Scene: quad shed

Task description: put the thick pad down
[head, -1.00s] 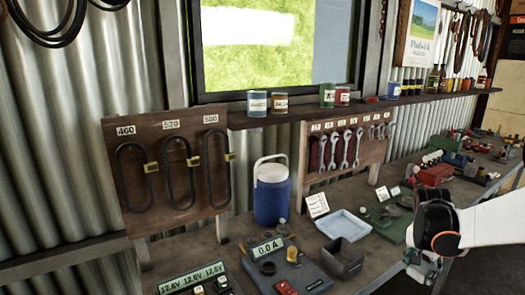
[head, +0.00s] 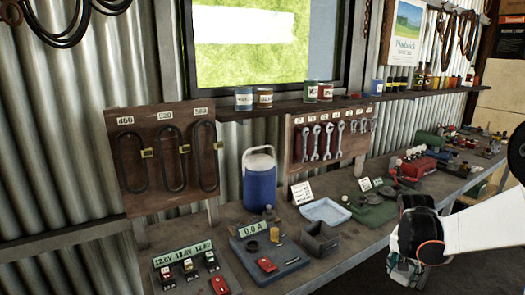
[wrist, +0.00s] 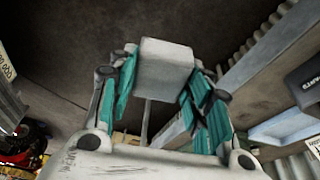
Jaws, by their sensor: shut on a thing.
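The thick pad (wrist: 166,66) appears as a plain pale grey block in the wrist view, between the teal-lined fingers of my gripper (wrist: 163,82). My gripper is shut on it and holds it up. In the head view my gripper (head: 405,272) hangs at the lower right, in front of the bench's front edge. The pad cannot be made out there, and no gap or contact between it and the bench can be seen.
The bench (head: 335,262) holds a grey open box (head: 320,243), a pale blue tray (head: 326,211), a meter board (head: 272,252), a blue jug (head: 259,180) and a green device (head: 374,208). Red and green parts crowd the far right. Some bare bench shows near the front edge.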

